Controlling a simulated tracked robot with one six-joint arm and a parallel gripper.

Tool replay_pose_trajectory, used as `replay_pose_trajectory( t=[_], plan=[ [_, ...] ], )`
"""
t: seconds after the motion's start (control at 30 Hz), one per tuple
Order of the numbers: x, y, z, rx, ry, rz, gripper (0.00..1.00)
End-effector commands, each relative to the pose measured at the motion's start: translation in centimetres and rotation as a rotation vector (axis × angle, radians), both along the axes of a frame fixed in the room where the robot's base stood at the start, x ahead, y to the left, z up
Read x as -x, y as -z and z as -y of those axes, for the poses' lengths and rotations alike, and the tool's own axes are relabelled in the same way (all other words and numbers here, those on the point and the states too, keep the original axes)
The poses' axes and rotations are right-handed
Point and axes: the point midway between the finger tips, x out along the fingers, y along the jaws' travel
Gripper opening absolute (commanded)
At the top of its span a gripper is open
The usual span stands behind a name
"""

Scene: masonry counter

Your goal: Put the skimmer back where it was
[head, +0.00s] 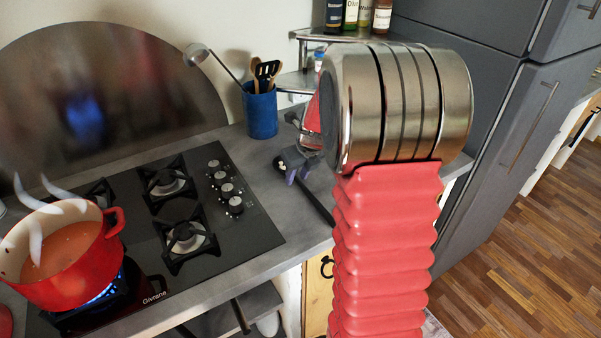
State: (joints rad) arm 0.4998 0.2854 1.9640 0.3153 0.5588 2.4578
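A long-handled metal utensil with a round head (196,54) leans out to the left from the blue crock (261,112). It may be the skimmer, but I cannot make out holes in its head. My gripper (289,172), with purple tips, is low over the counter to the right of the crock, apart from it. My own arm hides part of it. A dark, straight bar (318,206) runs from beside the fingertips toward the counter's front edge. I cannot tell whether the gripper holds it or what it is.
Dark-headed and wooden utensils (265,70) also stand in the crock. A red pot (68,253) of orange soup steams over a blue flame on the black hob (209,238). A corner shelf (312,35) holds bottles. A grey fridge (510,120) stands at right.

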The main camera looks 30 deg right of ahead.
Motion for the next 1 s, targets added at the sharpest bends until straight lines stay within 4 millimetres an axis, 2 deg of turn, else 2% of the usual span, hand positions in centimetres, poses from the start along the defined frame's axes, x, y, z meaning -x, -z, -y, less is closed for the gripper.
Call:
replay_pose_trajectory(
  t=[0.27, 0.8, 1.0],
  plan=[
    [1.2, -3.2, -0.1, 0.003, 0.0, 0.005, 0.31],
    [4.5, -11.3, -0.5, 0.003, 0.001, 0.004, 0.31],
    [5.1, -12.7, -0.6, 0.001, 0.0, 0.002, 0.31]
  ],
)
